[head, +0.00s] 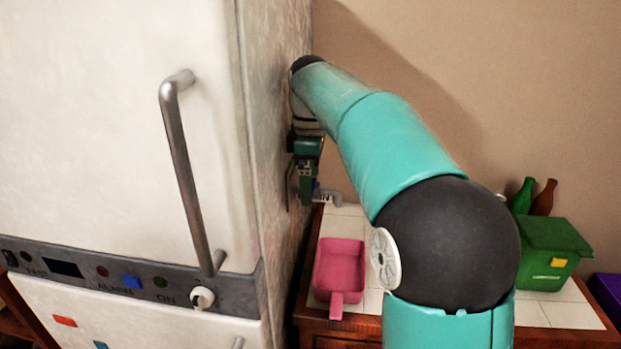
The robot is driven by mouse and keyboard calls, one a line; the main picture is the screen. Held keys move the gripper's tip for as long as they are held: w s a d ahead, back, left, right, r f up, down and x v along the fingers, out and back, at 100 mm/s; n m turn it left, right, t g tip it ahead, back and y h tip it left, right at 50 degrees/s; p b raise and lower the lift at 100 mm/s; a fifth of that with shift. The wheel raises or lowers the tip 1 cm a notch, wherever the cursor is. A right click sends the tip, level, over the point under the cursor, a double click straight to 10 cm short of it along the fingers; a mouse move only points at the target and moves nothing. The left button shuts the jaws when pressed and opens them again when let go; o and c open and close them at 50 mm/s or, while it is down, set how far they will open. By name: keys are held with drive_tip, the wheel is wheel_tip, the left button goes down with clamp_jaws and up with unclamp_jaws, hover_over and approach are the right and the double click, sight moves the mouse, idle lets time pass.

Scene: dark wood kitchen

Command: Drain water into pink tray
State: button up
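The pink tray (340,265) sits on the white-tiled counter, right of the large white appliance, with its handle pointing toward me. A small grey spout (330,195) sticks out from the appliance's right side, above and behind the tray. My gripper (307,192) is against that side wall, beside the base of the spout. The gripper's fingers are small and partly hidden, so I cannot tell whether they are open or holding a valve or handle there. No water is visible.
The white appliance (110,130) with a long metal handle (183,165) and a control panel fills the left. A green bin (550,252) stands on the counter (553,313) at right, before a green bottle (522,196) and a brown bottle (544,197). A purple object (606,292) is at far right.

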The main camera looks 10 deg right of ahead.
drive_tip(key=shift+f, duration=0.15)
drive_tip(key=c, duration=1.4)
drive_tip(key=shift+s+d+n, duration=0.1)
drive_tip(key=shift+d+n, duration=0.15)
drive_tip(key=shift+n, duration=0.55)
drive_tip(key=shift+d+n, duration=0.25)
drive_tip(key=shift+n, duration=0.55)
drive_tip(key=o, duration=1.4)
wheel_tip(320, 180, up, 14)
